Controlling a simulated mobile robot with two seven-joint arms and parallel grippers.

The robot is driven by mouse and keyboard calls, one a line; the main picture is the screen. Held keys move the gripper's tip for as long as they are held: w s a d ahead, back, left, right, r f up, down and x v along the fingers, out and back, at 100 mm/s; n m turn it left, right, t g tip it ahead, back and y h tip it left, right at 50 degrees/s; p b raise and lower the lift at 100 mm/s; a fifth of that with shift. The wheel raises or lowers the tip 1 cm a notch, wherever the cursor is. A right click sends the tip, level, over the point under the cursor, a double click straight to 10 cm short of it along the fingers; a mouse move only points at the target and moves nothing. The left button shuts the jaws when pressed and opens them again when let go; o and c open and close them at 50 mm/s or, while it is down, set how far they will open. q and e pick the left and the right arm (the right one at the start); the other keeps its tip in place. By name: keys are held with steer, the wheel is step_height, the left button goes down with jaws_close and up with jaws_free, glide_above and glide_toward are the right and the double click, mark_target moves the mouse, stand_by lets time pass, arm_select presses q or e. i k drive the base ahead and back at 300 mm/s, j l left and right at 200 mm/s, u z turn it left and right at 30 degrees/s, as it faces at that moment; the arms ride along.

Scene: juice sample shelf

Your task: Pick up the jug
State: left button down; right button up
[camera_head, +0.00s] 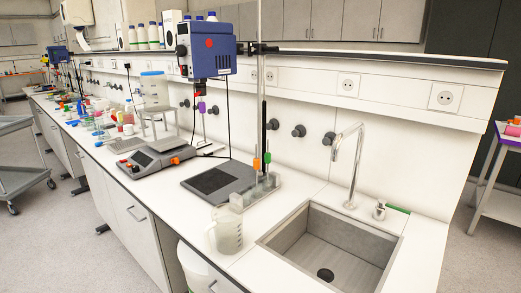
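The jug (227,230) is a translucent, whitish measuring jug with a handle. It stands upright on the white bench top, just left of the sink's near corner and in front of the dark plate of the stirrer stand. Nothing covers it. Neither of my grippers shows in the head view.
A sink (333,247) with a tall tap (347,165) is right of the jug. Behind the jug are a dark stand base (218,181) with an upright rod and a blue overhead stirrer (207,47). A hotplate device (150,160) and many small items fill the bench further left.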

mark_target(227, 218)
steer(key=i+l+u, duration=0.15)
steer(key=l+u, duration=0.15)
steer(key=l, duration=0.85)
steer(key=l+u, duration=0.35)
steer(key=l, duration=0.75)
